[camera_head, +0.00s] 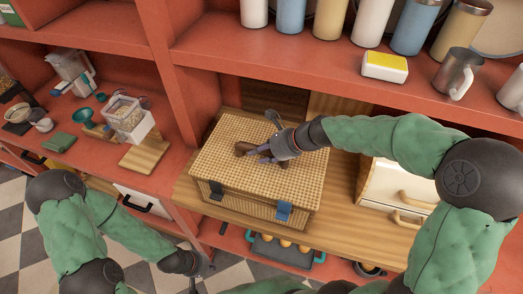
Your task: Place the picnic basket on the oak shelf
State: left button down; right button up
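The picnic basket (222,154) is a closed woven wicker box with dark blue-grey latches on its front and a brown handle (243,149) on its lid. It stands on the light oak shelf (335,200), set a little askew, close to the red upright on its left. My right gripper (267,136) reaches in from the right over the lid, at the handle. Its fingers look spread, and the handle's right end is partly hidden behind them. My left gripper (203,277) hangs low in front of the shelf, clear of the basket, with its fingers apart and empty.
A row of canisters, a yellow-topped box (385,67) and a metal mug (458,73) stand on the red shelf above. A cream bread box (396,186) stands right of the basket. A tray (282,251) is below. Oak is bare between basket and bread box.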

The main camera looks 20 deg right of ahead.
jog(key=shift+o, duration=1.2)
jog(key=shift+r, duration=0.1)
jog(key=p+v, duration=0.2)
jog(key=v, duration=1)
jog(key=shift+s, duration=0.1)
